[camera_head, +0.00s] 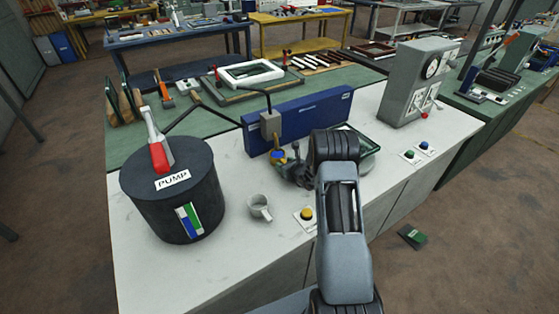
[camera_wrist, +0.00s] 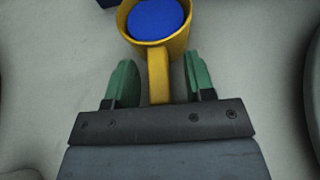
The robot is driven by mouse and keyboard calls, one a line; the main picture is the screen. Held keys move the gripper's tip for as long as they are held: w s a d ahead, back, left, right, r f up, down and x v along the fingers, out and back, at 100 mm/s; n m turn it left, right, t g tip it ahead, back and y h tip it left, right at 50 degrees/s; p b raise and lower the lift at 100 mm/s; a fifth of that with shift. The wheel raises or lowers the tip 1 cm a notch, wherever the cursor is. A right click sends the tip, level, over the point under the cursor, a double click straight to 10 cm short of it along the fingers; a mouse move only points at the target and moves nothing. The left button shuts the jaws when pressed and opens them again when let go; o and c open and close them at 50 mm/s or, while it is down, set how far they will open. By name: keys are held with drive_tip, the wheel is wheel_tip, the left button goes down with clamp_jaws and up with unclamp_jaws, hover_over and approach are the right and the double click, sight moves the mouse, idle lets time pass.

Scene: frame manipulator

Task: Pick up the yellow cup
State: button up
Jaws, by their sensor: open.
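The yellow cup (camera_wrist: 177,50) stands on the white counter at the top middle of the wrist view, with something blue (camera_wrist: 155,17) filling its opening. Its handle (camera_wrist: 158,78) points toward my gripper (camera_wrist: 160,84). The two green fingers are open, one on each side of the handle and apart from it. In the head view the yellow cup (camera_head: 278,157) shows small, in front of the blue box and left of my arm. My gripper (camera_head: 293,168) is beside it there, partly hidden by my own arm.
A black drum marked PUMP (camera_head: 173,200) stands at the left of the white counter (camera_head: 240,250). A white cup (camera_head: 259,208) and a yellow button (camera_head: 306,213) are near the front. A long blue box (camera_head: 310,112) stands behind the yellow cup. A grey gauge box (camera_head: 415,80) is at the right.

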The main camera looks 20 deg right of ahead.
clamp_jaws()
idle(0.3)
drive_tip(key=shift+r, duration=0.1)
